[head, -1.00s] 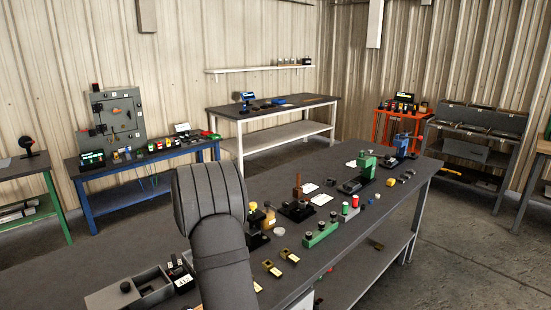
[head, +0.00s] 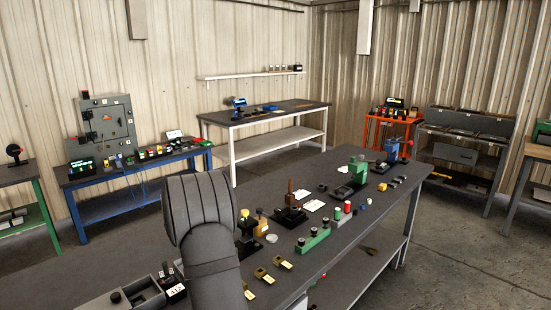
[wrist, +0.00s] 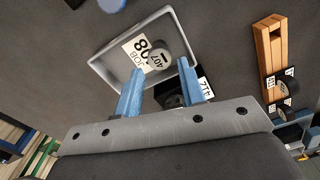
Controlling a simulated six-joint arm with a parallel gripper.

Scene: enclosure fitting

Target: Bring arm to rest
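My gripper (wrist: 160,72) shows in the wrist view as two blue fingers on a grey plate. The fingers stand apart with a clear gap and I see nothing held between them. Beyond the fingertips is a shallow grey tray (wrist: 101,66) with a white card marked "JOB" (wrist: 134,50) and a grey round piece marked 407 (wrist: 155,60). A black part with a tag marked 412 (wrist: 204,87) is partly behind the right finger. In the head view my dark arm stands at the bench's near left, and the gripper is hidden.
The dark bench (head: 345,225) carries a green block with round caps (head: 313,241), a green press (head: 358,165), brass-coloured clips (head: 283,262) and a grey tray (head: 108,307). A wooden rack (wrist: 268,50) lies right in the wrist view. A blue bench (head: 135,172) stands behind, with open floor between.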

